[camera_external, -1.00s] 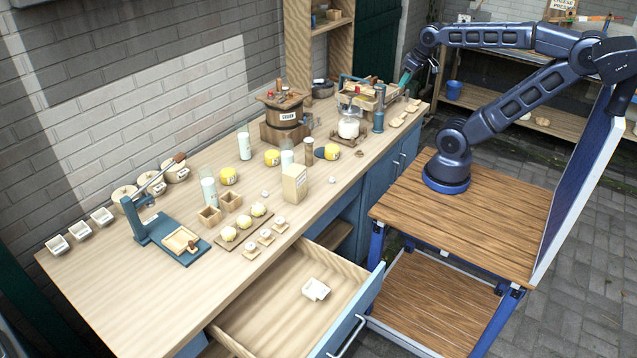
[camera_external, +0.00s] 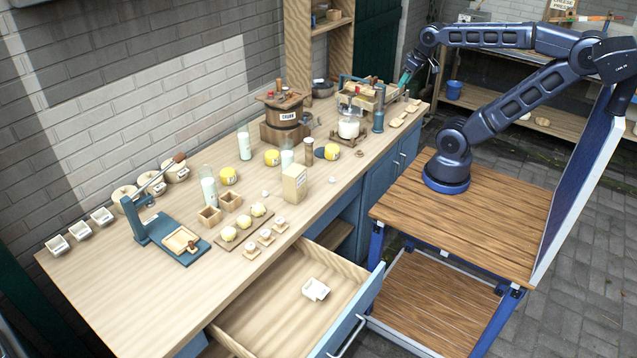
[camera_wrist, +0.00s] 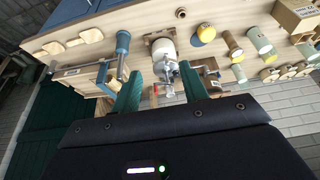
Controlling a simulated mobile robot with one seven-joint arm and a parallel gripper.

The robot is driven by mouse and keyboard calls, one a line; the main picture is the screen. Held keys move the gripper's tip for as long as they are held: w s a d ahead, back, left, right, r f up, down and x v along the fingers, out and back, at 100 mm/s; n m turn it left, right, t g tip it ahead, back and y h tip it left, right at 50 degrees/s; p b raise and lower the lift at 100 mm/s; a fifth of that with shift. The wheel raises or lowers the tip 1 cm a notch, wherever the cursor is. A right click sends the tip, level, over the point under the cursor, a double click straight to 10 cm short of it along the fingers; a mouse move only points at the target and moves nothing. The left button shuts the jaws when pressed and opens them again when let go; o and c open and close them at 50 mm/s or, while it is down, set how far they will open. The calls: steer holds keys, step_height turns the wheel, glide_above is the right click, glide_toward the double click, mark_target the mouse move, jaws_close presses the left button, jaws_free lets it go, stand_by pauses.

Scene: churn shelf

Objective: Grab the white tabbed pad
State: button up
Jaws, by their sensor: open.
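A small white piece with a raised, tab-like part (camera_external: 316,289) lies in the open drawer (camera_external: 262,318) at the front of the bench; it looks like the white tabbed pad, though its detail is too small to be sure. It does not show in the wrist view. My gripper (camera_external: 405,77) is far from it, raised over the far right end of the bench. In the wrist view my gripper (camera_wrist: 160,88) has its two green fingers apart with nothing held between them.
Small labelled white trays (camera_external: 80,231) stand at the left. The drawer is otherwise bare.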

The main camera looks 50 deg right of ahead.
steer(key=n+g+h, duration=0.4)
steer(key=n+h, duration=0.1)
steer(key=n, duration=1.5)
glide_above(332, 178)
steer(key=s+a, duration=0.1)
steer(key=a, duration=0.4)
step_height(332, 178, down, 23)
steer(key=shift+y, duration=0.3)
steer(key=x, duration=1.1)
steer(key=shift+w+d+r, duration=0.1)
steer(key=shift+w+d, duration=0.05)
steer(key=shift+d, duration=0.15)
jaws_close()
